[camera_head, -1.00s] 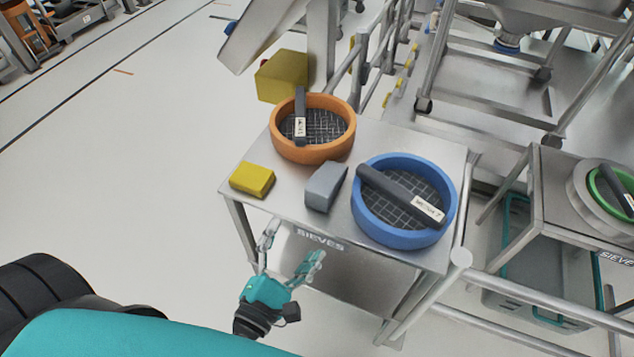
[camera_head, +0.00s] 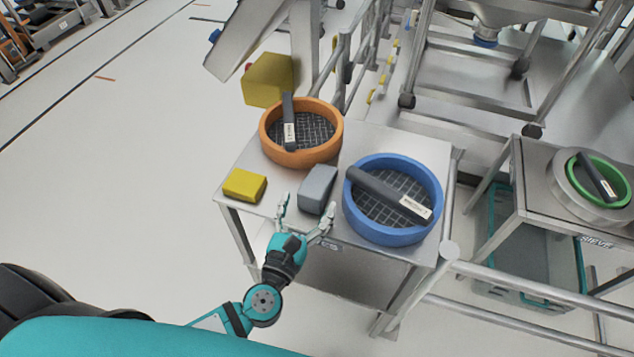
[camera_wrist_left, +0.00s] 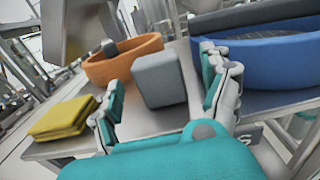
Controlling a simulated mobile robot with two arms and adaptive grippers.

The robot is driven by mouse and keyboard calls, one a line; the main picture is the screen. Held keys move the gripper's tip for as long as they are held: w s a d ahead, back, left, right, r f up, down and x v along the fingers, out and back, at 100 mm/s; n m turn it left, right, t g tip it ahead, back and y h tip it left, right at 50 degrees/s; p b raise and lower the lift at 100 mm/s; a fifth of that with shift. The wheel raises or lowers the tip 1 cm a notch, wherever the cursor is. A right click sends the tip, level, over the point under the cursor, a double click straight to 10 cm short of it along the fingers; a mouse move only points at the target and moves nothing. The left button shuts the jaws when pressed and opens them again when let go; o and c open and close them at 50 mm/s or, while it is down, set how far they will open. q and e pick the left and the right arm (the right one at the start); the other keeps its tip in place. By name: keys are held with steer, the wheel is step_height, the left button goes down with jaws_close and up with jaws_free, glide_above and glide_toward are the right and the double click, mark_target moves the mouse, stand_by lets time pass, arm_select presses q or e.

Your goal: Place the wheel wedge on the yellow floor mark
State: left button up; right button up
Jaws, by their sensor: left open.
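A grey block, which looks like the wheel wedge (camera_head: 318,188), lies on the steel table between the orange and blue sieves. My left gripper (camera_head: 306,207) is open at the table's front edge, with its fingers pointing at the wedge. In the left wrist view the wedge (camera_wrist_left: 160,80) shows between the two spread fingers, just beyond them; I cannot tell if either touches it. I cannot make out a yellow floor mark in these views. My right gripper is not in view.
The steel table (camera_head: 230,204) also bears a yellow folded cloth (camera_head: 244,185), an orange sieve (camera_head: 332,149) and a blue sieve (camera_head: 392,235), both close to the wedge. Metal rails (camera_head: 500,289) stand at right. The pale floor (camera_head: 110,180) at left is open.

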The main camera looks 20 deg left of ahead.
mark_target(319, 177)
arm_select(q)
steer(key=shift+w+p, duration=0.75)
steer(key=shift+w, duration=2.35)
steer(key=shift+s, duration=0.1)
steer(key=shift+c, duration=0.4)
steer(key=shift+r, duration=0.1)
jaws_close()
